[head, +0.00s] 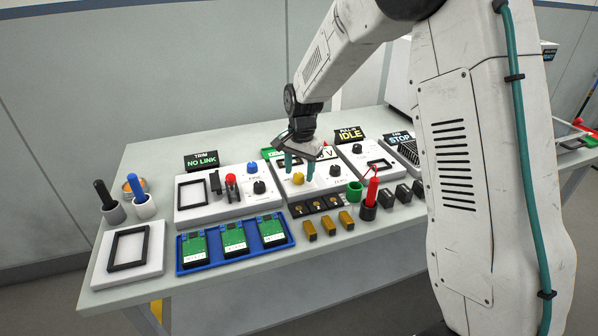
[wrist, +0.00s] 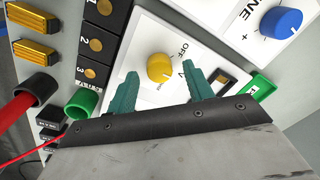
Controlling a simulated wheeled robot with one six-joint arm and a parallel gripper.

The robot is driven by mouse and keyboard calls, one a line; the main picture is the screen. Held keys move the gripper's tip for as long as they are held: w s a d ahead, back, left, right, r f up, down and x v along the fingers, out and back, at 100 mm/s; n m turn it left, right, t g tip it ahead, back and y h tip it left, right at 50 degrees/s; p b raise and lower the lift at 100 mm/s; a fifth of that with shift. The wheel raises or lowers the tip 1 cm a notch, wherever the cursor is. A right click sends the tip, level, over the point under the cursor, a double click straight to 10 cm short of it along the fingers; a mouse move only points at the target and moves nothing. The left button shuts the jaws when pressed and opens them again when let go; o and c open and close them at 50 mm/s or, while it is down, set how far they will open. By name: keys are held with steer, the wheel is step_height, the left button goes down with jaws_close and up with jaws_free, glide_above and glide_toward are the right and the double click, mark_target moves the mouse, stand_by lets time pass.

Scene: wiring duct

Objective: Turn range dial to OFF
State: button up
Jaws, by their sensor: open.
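The range dial is a yellow knob (wrist: 160,67) on a white panel (wrist: 145,35), with "OFF" printed beside it and a "V" mark close by in the wrist view. It also shows in the head view as a yellow knob (head: 298,179) on the middle panel. My gripper (head: 300,165) points down over that panel. The dial's exact pointer direction is too small to read.
A black knob (head: 358,148) and a blue knob (wrist: 281,21) sit on neighbouring panels. A green cup (head: 354,191) and a red-handled tool (head: 372,187) stand in front right. A blue tray (head: 240,252) holds green boards. Numbered black blocks lie just in front of the panel.

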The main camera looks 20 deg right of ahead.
steer(key=shift+f, duration=0.45)
steer(key=c, duration=1)
steer(key=shift+o, duration=0.2)
steer(key=shift+n, duration=0.3)
steer(key=n, duration=1.1)
steer(key=shift+w, duration=0.1)
steer(key=shift+n, duration=0.3)
